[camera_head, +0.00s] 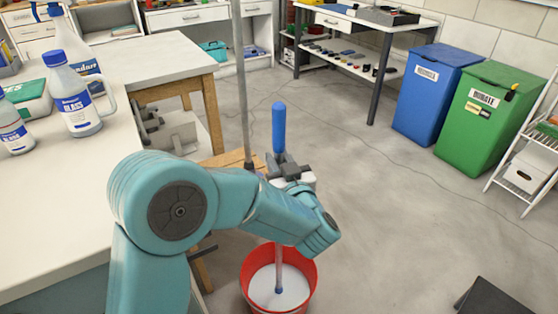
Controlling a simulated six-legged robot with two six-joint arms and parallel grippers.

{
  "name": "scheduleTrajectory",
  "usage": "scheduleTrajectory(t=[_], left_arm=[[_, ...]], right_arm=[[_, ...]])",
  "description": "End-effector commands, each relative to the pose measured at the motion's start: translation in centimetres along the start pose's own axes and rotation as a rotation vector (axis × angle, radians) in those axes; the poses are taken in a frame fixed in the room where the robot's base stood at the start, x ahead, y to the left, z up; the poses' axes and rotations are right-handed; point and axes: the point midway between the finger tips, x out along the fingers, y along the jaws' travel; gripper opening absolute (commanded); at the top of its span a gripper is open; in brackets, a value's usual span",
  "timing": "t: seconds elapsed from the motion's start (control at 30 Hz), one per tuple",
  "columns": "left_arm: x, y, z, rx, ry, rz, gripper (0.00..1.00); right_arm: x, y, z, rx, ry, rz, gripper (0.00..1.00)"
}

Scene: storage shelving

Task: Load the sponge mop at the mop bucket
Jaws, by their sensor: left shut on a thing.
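The sponge mop's blue handle grip (279,128) stands upright near the middle of the view. My left gripper (287,171) is shut around the mop just below this grip. My teal left arm hides the middle of the shaft. The lower shaft (279,262) shows below the arm and runs down into the red mop bucket (308,283). Its lower end meets the pale content inside the bucket. The sponge itself cannot be made out. The bucket stands on the floor, its lower part cut off by the frame. My right gripper is not in view.
A grey pole (242,85) rises left of the mop by a wooden surface (222,160). A white-topped table (50,200) with bottles stands at left. Blue (432,90) and green (486,118) bins stand at right. A dark object (487,297) lies lower right. Floor between is clear.

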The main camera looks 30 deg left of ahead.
Motion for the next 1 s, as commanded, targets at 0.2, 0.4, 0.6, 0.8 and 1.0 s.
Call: scheduleTrajectory(t=[0.2, 0.4, 0.6, 0.8, 1.0], left_arm=[[0.0, 0.0, -1.6, 0.001, -0.002, 0.000, 0.00], [0.0, 0.0, -3.5, 0.001, -0.001, 0.000, 0.00], [0.0, 0.0, -5.3, 0.000, -0.001, 0.000, 0.00], [0.0, 0.0, -6.9, 0.000, -0.001, 0.000, 0.00], [0.0, 0.0, -7.0, 0.000, -0.001, 0.000, 0.00]], right_arm=[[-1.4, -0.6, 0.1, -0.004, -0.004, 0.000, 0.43], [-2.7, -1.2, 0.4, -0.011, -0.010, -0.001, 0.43], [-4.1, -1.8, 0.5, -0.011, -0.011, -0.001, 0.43], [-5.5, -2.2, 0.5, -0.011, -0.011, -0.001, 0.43], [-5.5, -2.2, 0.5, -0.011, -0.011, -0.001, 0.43]])
